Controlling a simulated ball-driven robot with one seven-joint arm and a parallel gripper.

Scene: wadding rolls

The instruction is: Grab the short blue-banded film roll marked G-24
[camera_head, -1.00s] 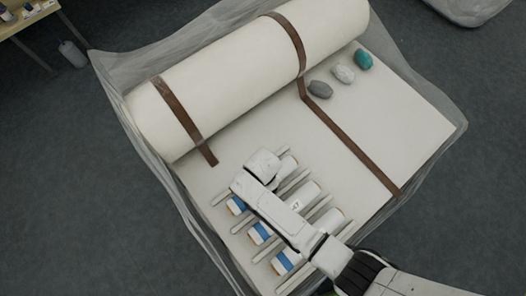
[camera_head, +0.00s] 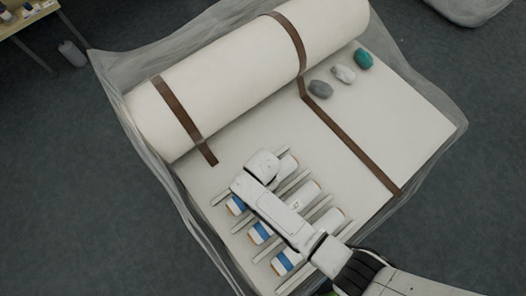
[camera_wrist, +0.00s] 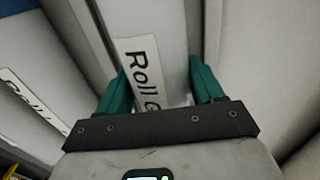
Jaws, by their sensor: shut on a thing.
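In the wrist view my gripper (camera_wrist: 160,78) has its two green fingers on either side of a white roll (camera_wrist: 155,22) and is shut on it. Its label reads "Roll" and then a letter like G; the rest is hidden. No blue band shows on this part. In the head view my arm covers the gripper. Blue-banded short rolls (camera_head: 236,206), (camera_head: 260,233) and (camera_head: 286,262) lie in a row on the white sheet. I cannot tell from the head view which roll is held.
White rolls (camera_head: 302,196) lie beside the banded ones, between pale divider bars (camera_head: 268,253). A large strapped wadding roll (camera_head: 245,75) lies behind. Grey, white and teal lumps (camera_head: 363,59) sit at the far right. The sheet's right part is clear.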

